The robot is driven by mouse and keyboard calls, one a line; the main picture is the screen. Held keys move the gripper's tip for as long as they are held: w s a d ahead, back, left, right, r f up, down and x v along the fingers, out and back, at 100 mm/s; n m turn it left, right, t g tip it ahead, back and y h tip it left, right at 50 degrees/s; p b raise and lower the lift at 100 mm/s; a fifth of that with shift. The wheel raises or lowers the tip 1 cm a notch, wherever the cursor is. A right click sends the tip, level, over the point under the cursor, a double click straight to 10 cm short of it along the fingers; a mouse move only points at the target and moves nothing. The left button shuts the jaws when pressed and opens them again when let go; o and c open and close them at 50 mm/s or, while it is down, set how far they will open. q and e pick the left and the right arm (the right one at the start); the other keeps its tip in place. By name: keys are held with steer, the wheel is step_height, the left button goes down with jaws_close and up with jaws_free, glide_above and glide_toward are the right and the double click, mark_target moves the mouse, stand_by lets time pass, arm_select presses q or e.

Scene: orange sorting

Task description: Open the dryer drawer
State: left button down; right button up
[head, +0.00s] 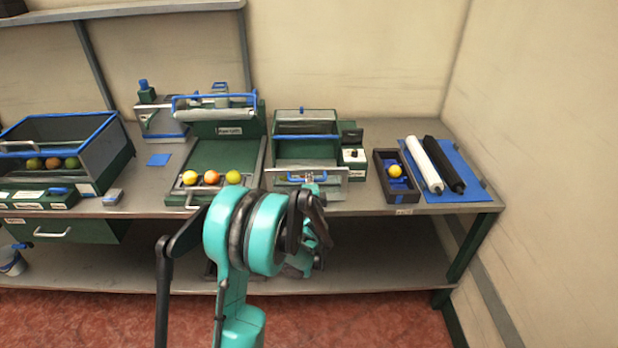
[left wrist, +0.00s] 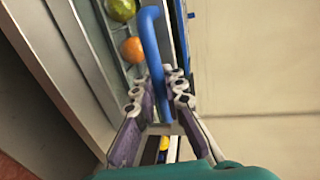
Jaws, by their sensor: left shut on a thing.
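The dryer (head: 304,151) is the green, open-topped unit with a blue bar on the middle of the bench in the head view. The drawer (head: 333,185) at its front shows as a pale, see-through panel with a small handle (head: 307,178). My left gripper (head: 309,192) is at this front, partly hidden behind my teal wrist. In the left wrist view, a blue handle bar (left wrist: 151,38) runs down to the fingers of my left gripper (left wrist: 160,95), which is shut on it. The exact finger contact is hard to see. My right gripper is not in view.
A green tray with yellow and orange fruit (head: 211,178) stands left of the dryer. A dark box (head: 378,171) with one yellow fruit and a blue mat (head: 463,161) with two rollers lie to the right. A blue-edged glass bin (head: 110,148) is at far left.

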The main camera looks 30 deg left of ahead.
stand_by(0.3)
arm_select(q)
steer(key=c, duration=1.6)
jaws_free()
steer(key=shift+o, duration=0.2)
steer(key=v, duration=1.2)
steer(key=shift+d, duration=0.1)
steer(key=s+d+n+g+h, duration=0.3)
steer(key=s+d, duration=0.5)
steer(key=s, duration=0.3)
steer(key=s+d+f+n+g+h, duration=0.1)
steer(key=s+d+n+g+h, duration=0.2)
steer(key=s+d+n+h, duration=0.2)
steer(key=s+d+n, duration=0.3)
steer(key=s+d, duration=0.1)
steer(key=s, duration=0.3)
steer(key=shift+d+f+n, duration=0.2)
steer(key=shift+d+n, duration=0.05)
steer(key=shift+n, duration=0.05)
